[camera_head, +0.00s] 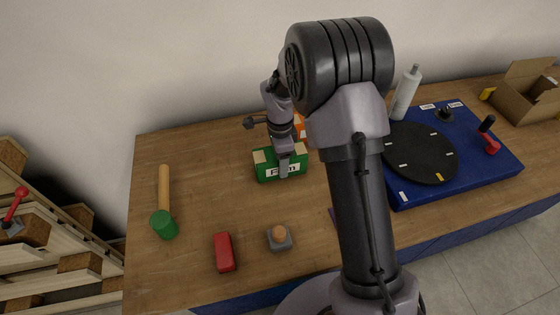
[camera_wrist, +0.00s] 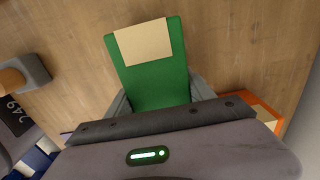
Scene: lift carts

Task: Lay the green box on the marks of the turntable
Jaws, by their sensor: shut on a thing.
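The green box (camera_head: 266,172) has tan patches and a white label, and is on or just above the wooden table, left of my arm. My gripper (camera_head: 284,164) reaches down over its middle and is shut on it. In the wrist view the green box (camera_wrist: 155,75) lies between my two fingers (camera_wrist: 160,100). The turntable (camera_head: 421,152) is a black disc with several white marks and one yellow mark, on a blue base (camera_head: 410,195) at the right. The disc is empty; my arm hides part of the base's left side.
A green-headed mallet (camera_head: 164,200), a red block (camera_head: 224,252) and a grey block with a round knob (camera_head: 279,238) are on the table's left part. An orange item (camera_head: 299,122) is behind the green box. A white bottle (camera_head: 405,92) and an open carton (camera_head: 528,92) stand near the turntable.

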